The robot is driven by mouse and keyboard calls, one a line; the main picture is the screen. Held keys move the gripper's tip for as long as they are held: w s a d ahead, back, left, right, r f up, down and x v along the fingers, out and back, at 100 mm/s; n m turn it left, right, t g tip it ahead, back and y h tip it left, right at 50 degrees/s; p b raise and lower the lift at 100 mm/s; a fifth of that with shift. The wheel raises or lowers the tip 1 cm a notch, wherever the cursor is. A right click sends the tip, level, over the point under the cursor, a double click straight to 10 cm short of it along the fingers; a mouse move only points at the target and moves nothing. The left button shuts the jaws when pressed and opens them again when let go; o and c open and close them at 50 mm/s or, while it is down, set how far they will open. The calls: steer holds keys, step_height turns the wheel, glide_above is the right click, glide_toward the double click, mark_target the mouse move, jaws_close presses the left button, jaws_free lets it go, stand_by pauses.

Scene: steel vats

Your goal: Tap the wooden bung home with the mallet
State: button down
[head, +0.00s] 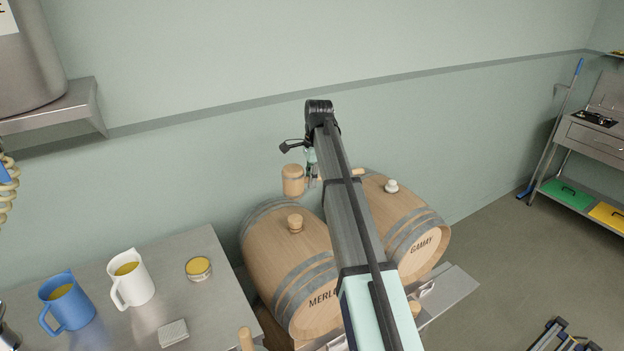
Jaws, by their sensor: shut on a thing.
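My gripper (312,174) is shut on the mallet (293,180), partly hidden behind my arm. The mallet's wooden head is on the left, and its handle runs right behind my arm. The mallet is in the air, above and behind the wooden bung in the picture. The wooden bung (295,222) stands upright on top of the barrel marked MERLOT (284,262), with part of it above the staves. The mallet head and bung look apart.
A second barrel (412,228), marked GAMAY, has a white bung (391,186). The steel table (215,265) at left holds a blue jug (66,303), a white jug (131,279), a yellow-topped tin (198,268) and a folded cloth (173,333). The wall is close behind.

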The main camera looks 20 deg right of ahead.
steer(key=shift+r, duration=0.15)
stand_by(0.4)
steer(key=shift+f+b, duration=0.3)
steer(key=shift+f, duration=2.05)
steer(key=shift+r+p, duration=0.1)
steer(key=shift+p, duration=0.2)
step_height(320, 180, down, 6)
steer(key=b, duration=0.2)
step_height(320, 180, up, 7)
steer(key=p, duration=0.3)
steer(key=shift+f+p, duration=0.2)
steer(key=shift+p, duration=0.1)
